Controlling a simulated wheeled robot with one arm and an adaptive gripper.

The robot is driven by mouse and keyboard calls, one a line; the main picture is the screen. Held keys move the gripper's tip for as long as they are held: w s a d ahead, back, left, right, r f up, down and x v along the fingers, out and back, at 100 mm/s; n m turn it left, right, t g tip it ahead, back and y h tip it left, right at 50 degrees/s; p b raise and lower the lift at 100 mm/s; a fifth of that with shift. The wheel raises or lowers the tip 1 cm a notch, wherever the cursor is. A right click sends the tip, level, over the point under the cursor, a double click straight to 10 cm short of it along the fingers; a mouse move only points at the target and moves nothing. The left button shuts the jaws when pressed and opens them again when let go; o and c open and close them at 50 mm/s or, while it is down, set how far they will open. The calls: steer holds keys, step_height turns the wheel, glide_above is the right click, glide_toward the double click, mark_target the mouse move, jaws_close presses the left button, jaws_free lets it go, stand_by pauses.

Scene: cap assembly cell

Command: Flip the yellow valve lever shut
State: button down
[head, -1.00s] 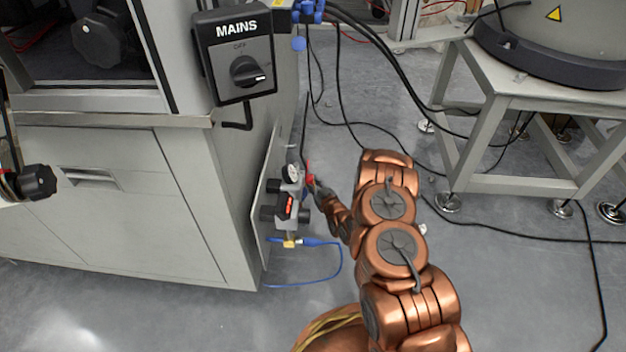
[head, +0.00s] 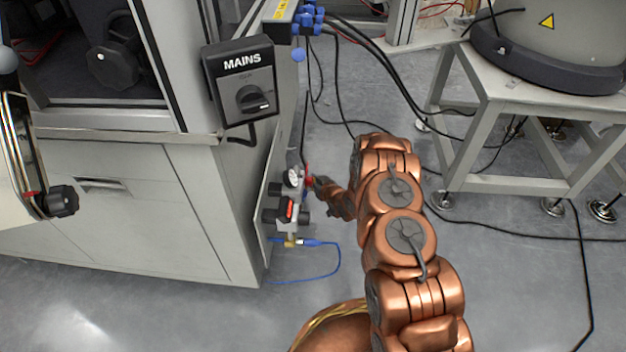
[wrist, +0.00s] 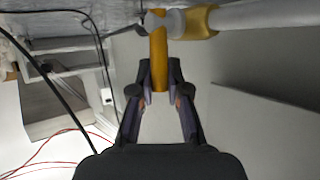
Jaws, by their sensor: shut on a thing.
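The yellow valve lever (wrist: 158,58) hangs from a metal valve body on a light pipe at the top of the wrist view. My gripper (wrist: 160,76) is shut on the lever, with a finger on either side of its lower part. In the head view my gripper (head: 317,184) reaches the right side of the valve and gauge assembly (head: 291,205) on the cabinet's side. The lever cannot be made out there; a small red part (head: 308,170) shows close to the fingers.
The grey cabinet (head: 150,205) carries a MAINS switch box (head: 243,82) above the assembly. A blue hose (head: 338,262) loops out below. A grey stand (head: 520,130) is at the right. Black cables (head: 350,125) cross the floor.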

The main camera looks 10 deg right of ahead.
steer(key=c, duration=1.1)
jaws_free()
steer(key=shift+c, duration=0.2)
steer(key=v, duration=1.2)
